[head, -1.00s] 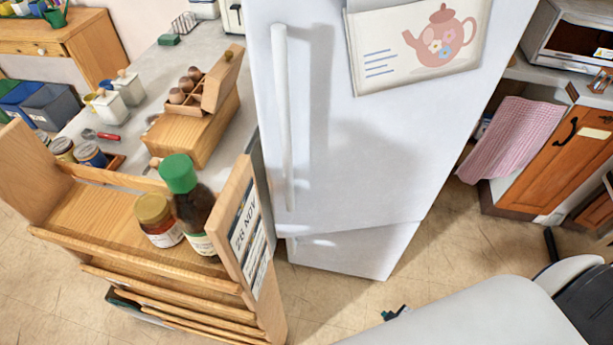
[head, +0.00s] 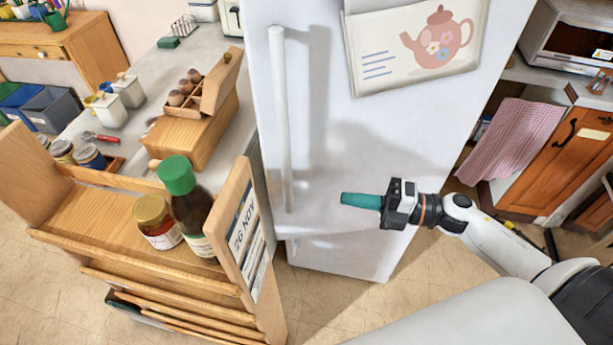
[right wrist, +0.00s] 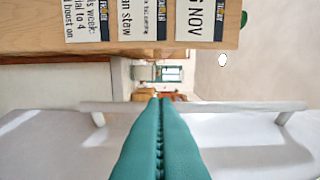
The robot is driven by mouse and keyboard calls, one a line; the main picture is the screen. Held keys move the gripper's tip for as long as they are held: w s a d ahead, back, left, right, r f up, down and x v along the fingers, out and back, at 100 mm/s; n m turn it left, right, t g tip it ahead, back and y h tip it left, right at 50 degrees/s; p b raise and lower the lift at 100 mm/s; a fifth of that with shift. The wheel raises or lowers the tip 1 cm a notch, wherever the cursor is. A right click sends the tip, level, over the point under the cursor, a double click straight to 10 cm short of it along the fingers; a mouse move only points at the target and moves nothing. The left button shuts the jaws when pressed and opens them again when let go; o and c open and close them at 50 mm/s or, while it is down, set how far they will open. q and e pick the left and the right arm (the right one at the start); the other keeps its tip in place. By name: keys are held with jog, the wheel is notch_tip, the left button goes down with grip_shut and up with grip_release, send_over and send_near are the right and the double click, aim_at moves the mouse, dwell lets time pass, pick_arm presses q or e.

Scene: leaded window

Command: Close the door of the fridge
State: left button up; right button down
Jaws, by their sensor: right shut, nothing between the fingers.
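The white fridge door (head: 350,130) fills the middle of the head view, with a paper teapot picture on it. Its long white handle (head: 281,120) runs down the left side. The door's lower left corner sticks out a little past the lower panel (head: 340,258); I cannot tell how far it stands open. My right gripper (head: 345,199), with teal fingers, is shut and empty. It is in front of the lower door, right of the handle, pointing left. In the right wrist view, the handle (right wrist: 245,106) lies crosswise behind the shut fingertips (right wrist: 160,102). My left gripper is not in view.
A wooden rack (head: 150,243) with a green-capped bottle (head: 188,205) and a jar (head: 157,222) stands close left of the fridge. A counter (head: 150,75) lies behind it. An orange wooden cabinet (head: 560,165) is at the right. Some floor is clear below the fridge.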

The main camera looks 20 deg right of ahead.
jog(key=w+a+p, duration=0.4)
jog(key=w+a, duration=0.3)
jog(key=w, duration=0.1)
jog(key=shift+a, duration=0.1)
jog(key=shift+w, duration=0.1)
jog(key=w+d+m+t+h+b, duration=0.1)
jog(key=w+d+m+t+h, duration=0.2)
jog(key=w, duration=1.2)
jog(key=shift+w+d+r+m+t+h, duration=0.15)
jog(key=shift+r+m+t+h, duration=0.05)
jog(key=shift+m+t+h, duration=0.7)
